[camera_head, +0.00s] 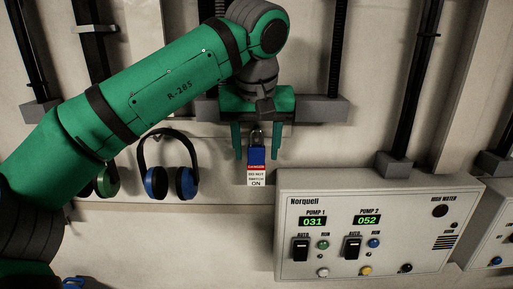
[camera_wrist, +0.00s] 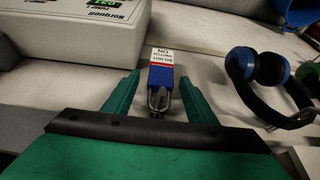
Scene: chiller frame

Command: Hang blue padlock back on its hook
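The blue padlock (camera_head: 257,156) is upright against the pale wall panel in the head view, shackle up, with a red and white "do not switch on" label below its blue body. It also shows in the wrist view (camera_wrist: 161,78). My green gripper (camera_head: 257,159) points down with one finger on each side of the padlock. A gap shows between the padlock and each finger in both views, so the gripper is open. The hook cannot be made out; whether the shackle hangs on anything is unclear.
A grey "Norquell" control box (camera_head: 364,225) with pump switches juts out at the lower right of the padlock. Blue-cupped ear defenders (camera_head: 186,182) hang to its left, with a green-cupped pair (camera_head: 107,181) farther left. Dark vertical pipes (camera_head: 407,90) run up the wall.

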